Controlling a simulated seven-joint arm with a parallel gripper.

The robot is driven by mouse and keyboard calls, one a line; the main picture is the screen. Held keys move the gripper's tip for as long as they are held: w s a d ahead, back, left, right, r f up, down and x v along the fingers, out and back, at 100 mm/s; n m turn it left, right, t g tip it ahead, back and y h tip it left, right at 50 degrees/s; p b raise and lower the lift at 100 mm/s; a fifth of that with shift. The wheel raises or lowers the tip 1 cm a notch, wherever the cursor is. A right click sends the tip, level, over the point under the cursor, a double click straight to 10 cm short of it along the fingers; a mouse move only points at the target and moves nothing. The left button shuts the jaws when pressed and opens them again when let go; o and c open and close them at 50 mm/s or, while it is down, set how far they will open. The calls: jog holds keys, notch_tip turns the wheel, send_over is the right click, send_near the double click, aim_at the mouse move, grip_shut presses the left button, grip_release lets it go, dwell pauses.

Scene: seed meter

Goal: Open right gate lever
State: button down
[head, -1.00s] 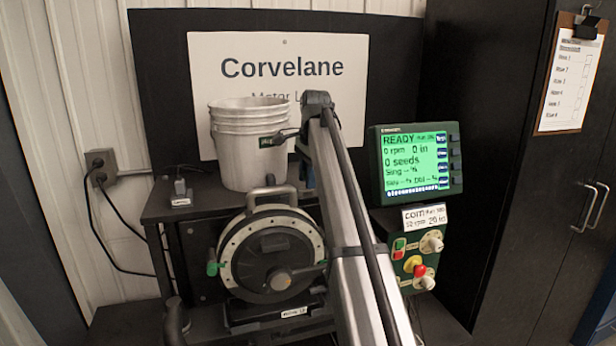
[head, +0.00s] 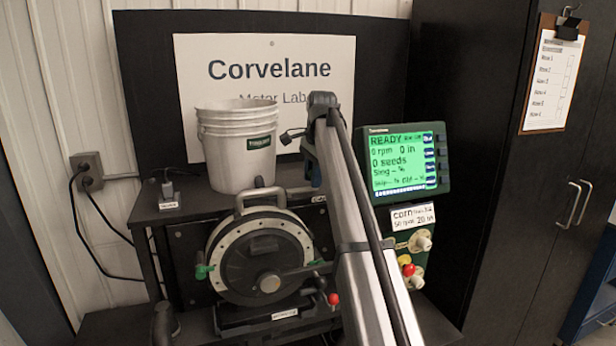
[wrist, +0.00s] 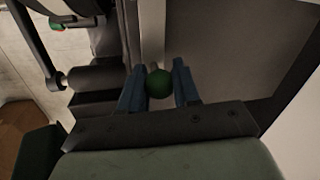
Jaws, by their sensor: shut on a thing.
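In the wrist view my gripper (wrist: 160,88) has its two blue fingers on either side of a round green knob (wrist: 159,83), shut on it. A pale straight bar (wrist: 152,32) runs up from behind the knob; it looks like the lever's arm. My arm crosses in front of the area right of the meter and hides my fingertips and the green knob there.
A white bucket (head: 237,150) stands behind the meter. A lever with a red knob (head: 333,299) shows at the meter's lower right, close to my arm. A lit monitor (head: 408,161) and a panel with knobs (head: 409,258) are on the right. A black cabinet (head: 490,130) stands beyond.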

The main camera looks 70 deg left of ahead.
jog(key=c, duration=0.8)
grip_release()
jog(key=d+r, duration=0.1)
jog(key=r, duration=0.8)
jog(key=d+r, duration=0.1)
jog(key=r, duration=0.3)
jog(key=shift+w+d+r, duration=0.2)
jog(key=shift+d+r, duration=0.1)
